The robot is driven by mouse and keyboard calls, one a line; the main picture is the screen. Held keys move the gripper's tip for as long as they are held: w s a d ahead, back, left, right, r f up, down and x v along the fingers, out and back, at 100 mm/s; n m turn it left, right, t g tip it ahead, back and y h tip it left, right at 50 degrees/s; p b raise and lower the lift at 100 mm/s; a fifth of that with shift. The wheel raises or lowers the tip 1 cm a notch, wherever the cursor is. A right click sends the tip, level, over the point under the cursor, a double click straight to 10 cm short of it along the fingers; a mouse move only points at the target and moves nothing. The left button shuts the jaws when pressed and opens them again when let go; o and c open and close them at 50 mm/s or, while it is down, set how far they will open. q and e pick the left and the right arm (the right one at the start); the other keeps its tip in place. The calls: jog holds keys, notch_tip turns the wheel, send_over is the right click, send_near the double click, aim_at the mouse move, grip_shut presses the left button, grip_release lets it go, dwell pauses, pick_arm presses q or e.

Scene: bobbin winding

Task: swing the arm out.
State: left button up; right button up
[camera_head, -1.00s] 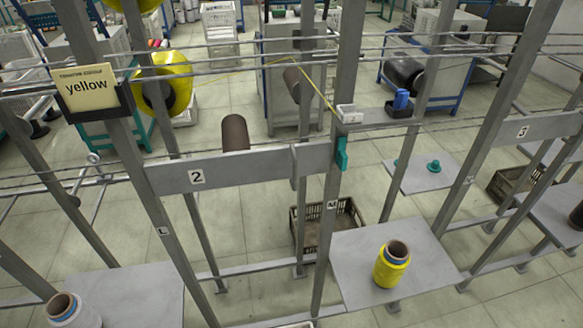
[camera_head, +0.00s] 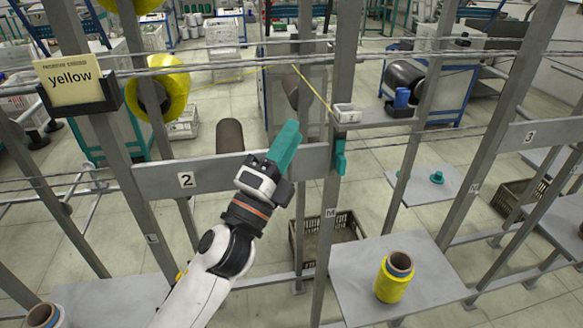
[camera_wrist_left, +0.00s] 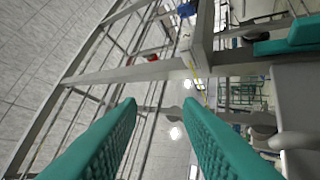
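The grey swing arm (camera_head: 205,173), labelled 2, lies across the frame between two posts. A teal handle (camera_head: 340,157) sits at its right end, by the post marked M. A dark brown tube (camera_head: 230,136) stands above the bar. My left gripper (camera_head: 288,134) has teal fingers and is in front of the bar, left of the handle and apart from it. In the left wrist view the fingers (camera_wrist_left: 160,106) are spread with nothing between them. A teal piece (camera_wrist_left: 288,36), probably the handle, shows at upper right there. My right gripper is out of view.
A yellow bobbin (camera_head: 394,278) stands on a grey shelf (camera_head: 350,262) at lower right. A large yellow spool (camera_head: 176,82) hangs behind the sign reading yellow (camera_head: 70,79). Its thread runs to a small white guide (camera_head: 346,113). Upright posts and thin rails crowd the space.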

pick_arm(q)
jog(key=s+d+r+m+g+h, duration=0.6)
jog(key=m+g+h, duration=0.35)
jog(key=m, duration=0.55)
jog(key=s+d+m+g+y, duration=0.1)
jog(key=s+d+m+g, duration=0.2)
jog(key=d+m+g, duration=0.35)
jog(key=s+d+m+g+y, duration=0.1)
jog(key=s+d+m+g, duration=0.2)
jog(key=m+g, duration=0.7)
jog(key=m+t+y, duration=1)
jog(key=m+y, duration=0.4)
jog(key=y, duration=0.7)
send_near(290, 167)
jog(key=p+x, duration=0.2)
jog(key=x, duration=0.8)
jog(key=shift+w+f, duration=0.15)
jog(key=shift+w, duration=0.1)
